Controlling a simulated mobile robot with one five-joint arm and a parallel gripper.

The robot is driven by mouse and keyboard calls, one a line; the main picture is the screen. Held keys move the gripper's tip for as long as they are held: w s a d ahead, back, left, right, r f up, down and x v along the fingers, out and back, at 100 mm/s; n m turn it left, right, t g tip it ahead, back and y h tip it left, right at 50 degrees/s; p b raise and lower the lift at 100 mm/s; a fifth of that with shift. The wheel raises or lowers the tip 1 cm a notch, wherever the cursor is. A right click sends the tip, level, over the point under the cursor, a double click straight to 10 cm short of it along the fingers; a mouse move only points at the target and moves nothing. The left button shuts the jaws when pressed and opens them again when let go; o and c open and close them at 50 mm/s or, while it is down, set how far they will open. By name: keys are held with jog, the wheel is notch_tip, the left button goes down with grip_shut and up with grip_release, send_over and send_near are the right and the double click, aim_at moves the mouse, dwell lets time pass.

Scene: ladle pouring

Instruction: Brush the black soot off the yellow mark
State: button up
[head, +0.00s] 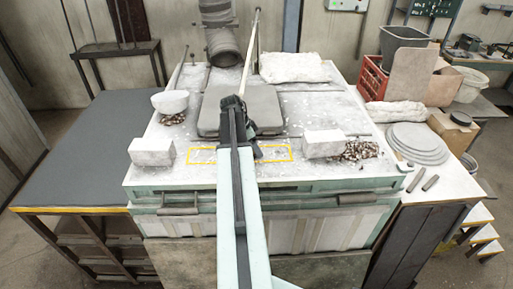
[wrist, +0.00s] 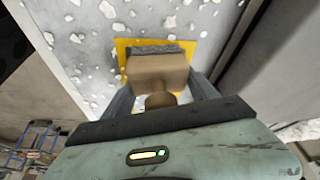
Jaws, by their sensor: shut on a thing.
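My gripper (wrist: 163,92) is shut on a tan wooden brush (wrist: 158,70), with one dark finger on each side of its body. The brush's grey bristle edge lies over a yellow mark (wrist: 122,50) in the wrist view. Yellow shows to the left, above and right of the brush; the rest is hidden behind it. I cannot tell whether the bristles touch the surface. No black soot can be made out clearly.
White flecks lie across the bench top (head: 330,108). A yellow outline (head: 275,153) lies near its front edge, between two pale blocks (head: 152,152) (head: 323,144). A white bowl (head: 170,101) stands left, and a thick grey pipe (head: 221,45) hangs behind. The dark table (head: 80,150) at left is clear.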

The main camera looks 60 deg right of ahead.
jog(key=shift+s+d, duration=0.3)
jog(key=shift+c, duration=0.7)
jog(key=shift+s+d, duration=0.4)
jog(key=shift+s, duration=0.25)
jog(key=shift+s+d, duration=0.35)
jog(key=shift+s, duration=0.3)
jog(key=shift+s+d+f, duration=0.1)
jog(key=shift+s+d, duration=0.2)
jog(key=shift+s, duration=0.4)
jog(key=shift+s+d, duration=0.3)
jog(key=shift+s, duration=0.35)
jog(key=shift+s+d, duration=0.15)
jog(key=shift+s, duration=0.15)
jog(key=shift+c, duration=1)
jog(key=shift+s+d, duration=0.5)
jog(key=shift+s, duration=0.3)
jog(key=shift+s+d, duration=0.45)
jog(key=shift+s, duration=0.3)
jog(key=shift+s+d, duration=0.35)
jog(key=shift+s, duration=0.45)
jog(key=shift+s+d, duration=0.3)
jog(key=shift+s, duration=0.45)
jog(key=shift+d, duration=0.15)
jog(key=shift+c, duration=0.7)
